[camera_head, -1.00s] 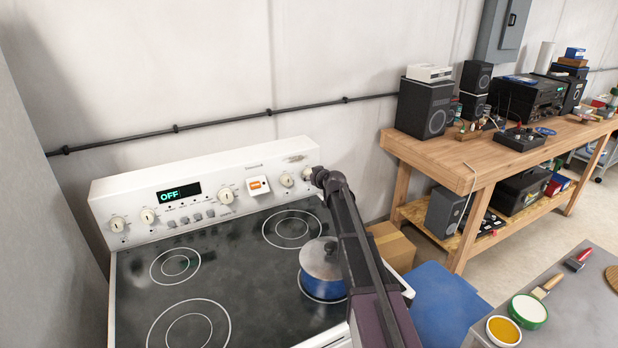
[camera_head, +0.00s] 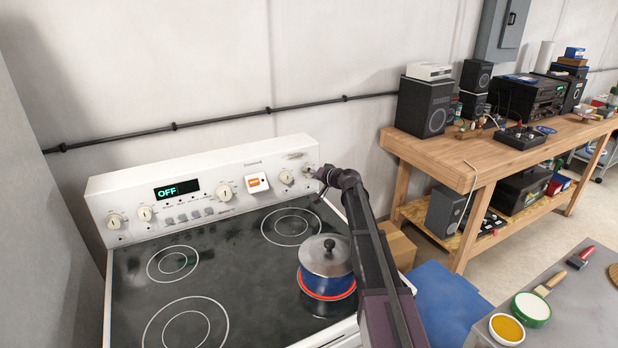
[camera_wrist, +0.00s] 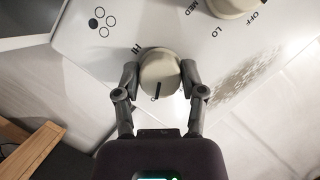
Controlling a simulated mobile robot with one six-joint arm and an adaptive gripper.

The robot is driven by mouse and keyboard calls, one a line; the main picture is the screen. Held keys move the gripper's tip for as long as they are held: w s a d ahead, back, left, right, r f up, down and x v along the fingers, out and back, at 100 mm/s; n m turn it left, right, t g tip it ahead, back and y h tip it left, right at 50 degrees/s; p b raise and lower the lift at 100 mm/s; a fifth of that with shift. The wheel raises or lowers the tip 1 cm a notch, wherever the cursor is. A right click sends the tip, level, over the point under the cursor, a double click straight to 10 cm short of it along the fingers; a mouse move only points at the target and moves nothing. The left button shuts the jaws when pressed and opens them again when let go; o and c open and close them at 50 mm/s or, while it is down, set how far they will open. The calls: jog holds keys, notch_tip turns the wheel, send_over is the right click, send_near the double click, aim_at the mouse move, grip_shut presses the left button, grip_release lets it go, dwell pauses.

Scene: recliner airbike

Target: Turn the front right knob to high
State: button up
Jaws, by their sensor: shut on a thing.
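The front right knob (camera_wrist: 160,82) is a cream, round knob at the right end of the stove's back panel (camera_head: 228,178). In the wrist view my gripper (camera_wrist: 160,72) is shut on it, with a finger on each side. A short dark line shows on the knob's face, at its lower middle. The printed HI label is at its upper left. In the head view my arm covers part of this knob. A blue pot (camera_head: 322,277) with a grey lid stands on the front right burner (camera_head: 327,295), whose ring glows red-orange.
Another knob (camera_wrist: 232,6) with OFF, LO and MED labels sits nearby in the wrist view. The other burners are bare and dark. A wooden bench (camera_head: 450,165) with speakers stands right. A grey table (camera_head: 570,300) with paint cans is at the lower right.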

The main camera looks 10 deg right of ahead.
jog(key=shift+a+m+y+b, duration=0.1)
jog(key=shift+m+y+b, duration=0.25)
jog(key=shift+m+y, duration=0.25)
jog(key=o, duration=1.1)
jog(key=shift+o, duration=0.2)
